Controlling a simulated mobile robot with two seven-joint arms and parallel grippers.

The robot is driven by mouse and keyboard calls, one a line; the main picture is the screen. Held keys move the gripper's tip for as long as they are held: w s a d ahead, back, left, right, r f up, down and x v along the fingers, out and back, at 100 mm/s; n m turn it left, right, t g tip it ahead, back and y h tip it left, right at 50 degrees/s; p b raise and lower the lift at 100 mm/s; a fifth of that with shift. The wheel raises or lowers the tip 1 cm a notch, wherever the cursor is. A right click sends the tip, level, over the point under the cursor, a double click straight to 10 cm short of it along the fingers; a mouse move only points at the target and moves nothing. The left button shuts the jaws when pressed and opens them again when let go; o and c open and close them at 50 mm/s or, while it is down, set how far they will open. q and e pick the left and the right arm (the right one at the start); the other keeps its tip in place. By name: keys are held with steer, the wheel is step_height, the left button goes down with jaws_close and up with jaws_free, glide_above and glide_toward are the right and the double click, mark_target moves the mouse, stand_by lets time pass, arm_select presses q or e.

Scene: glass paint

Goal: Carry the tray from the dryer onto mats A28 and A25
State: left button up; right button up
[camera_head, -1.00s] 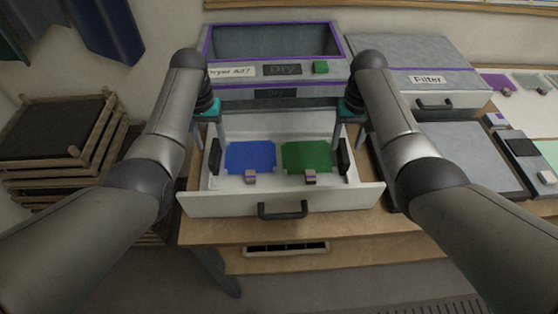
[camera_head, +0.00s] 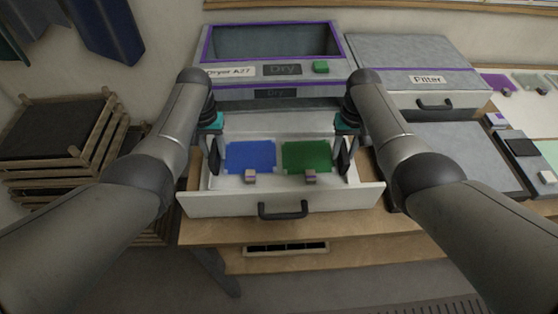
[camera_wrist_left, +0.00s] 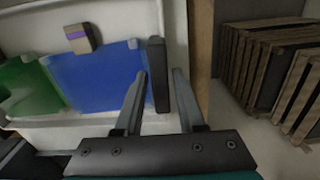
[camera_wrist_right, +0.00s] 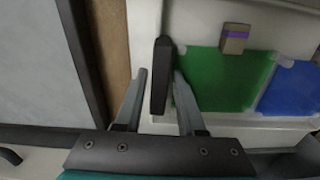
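The white tray (camera_head: 232,181) lies in the pulled-out front drawer of the dryer (camera_head: 290,92). It carries a blue pane (camera_head: 250,156) and a green pane (camera_head: 306,155), each with a small block at its front edge. Black upright handles stand at its two sides, one in the left wrist view (camera_wrist_left: 158,75), one in the right wrist view (camera_wrist_right: 161,75). My left gripper (camera_wrist_left: 160,80) is open, its fingers on either side of the left handle. My right gripper (camera_wrist_right: 160,82) is open around the right handle. I cannot make out mats labelled A28 or A25.
The filter box (camera_head: 420,75) stands right of the dryer, with a grey panel (camera_head: 455,150) in front. Further right are more panes and blocks (camera_head: 545,177). Wooden racks (camera_head: 60,130) stand at the left. The drawer front has a black handle (camera_head: 283,210).

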arm_select(q)
jaws_close()
arm_select(e)
jaws_close()
stand_by(0.8)
